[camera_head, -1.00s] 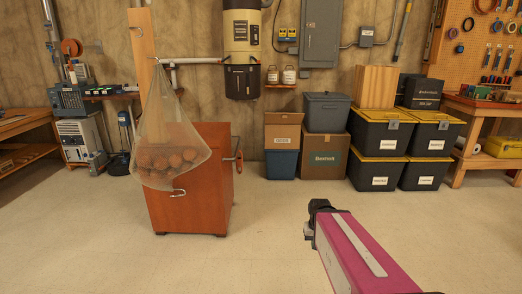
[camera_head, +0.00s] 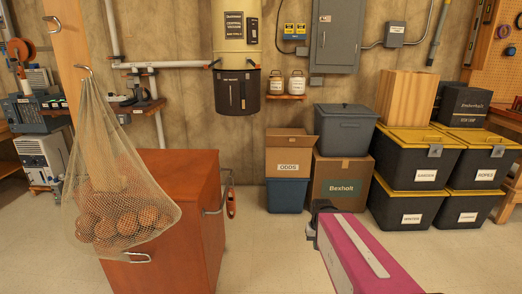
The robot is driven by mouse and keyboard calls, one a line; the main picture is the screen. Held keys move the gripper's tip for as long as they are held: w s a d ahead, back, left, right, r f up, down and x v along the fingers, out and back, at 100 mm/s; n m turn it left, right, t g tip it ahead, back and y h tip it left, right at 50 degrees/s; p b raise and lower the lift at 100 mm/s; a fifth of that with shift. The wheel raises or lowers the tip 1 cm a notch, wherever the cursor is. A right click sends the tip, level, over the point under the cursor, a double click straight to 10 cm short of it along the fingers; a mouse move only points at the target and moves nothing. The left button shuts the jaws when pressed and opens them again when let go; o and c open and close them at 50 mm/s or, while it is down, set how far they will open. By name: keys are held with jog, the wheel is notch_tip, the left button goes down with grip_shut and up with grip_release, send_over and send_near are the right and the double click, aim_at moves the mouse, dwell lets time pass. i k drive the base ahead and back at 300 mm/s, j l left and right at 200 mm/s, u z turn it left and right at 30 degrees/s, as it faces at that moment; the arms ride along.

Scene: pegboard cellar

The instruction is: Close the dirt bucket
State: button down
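The dirt bucket (camera_head: 236,94) is the black bucket under the cream central vacuum canister (camera_head: 235,32) on the back wall. It hangs upright at the canister's lower end, with a small pale label and a dark panel on its front. Small orange-brown parts show at both sides of its top edge. I cannot tell from here how it is latched. My magenta arm reaches in from the lower right. The dark end of my arm, where my gripper (camera_head: 318,212) seems to be, is well below and right of the bucket, touching nothing visible. Its fingers cannot be made out.
A reddish-brown cabinet (camera_head: 165,215) with a side handle stands front left. A net bag (camera_head: 118,190) of brown balls hangs before it. Boxes (camera_head: 342,185), a grey tote (camera_head: 345,130) and black-yellow bins (camera_head: 415,158) line the wall at right. Open floor lies between cabinet and boxes.

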aim_at(237, 92)
jog(key=i+u, duration=0.1)
jog(key=i, duration=0.7)
jog(key=i+l+u, duration=0.1)
jog(key=i, duration=0.75)
jog(key=l, duration=0.1)
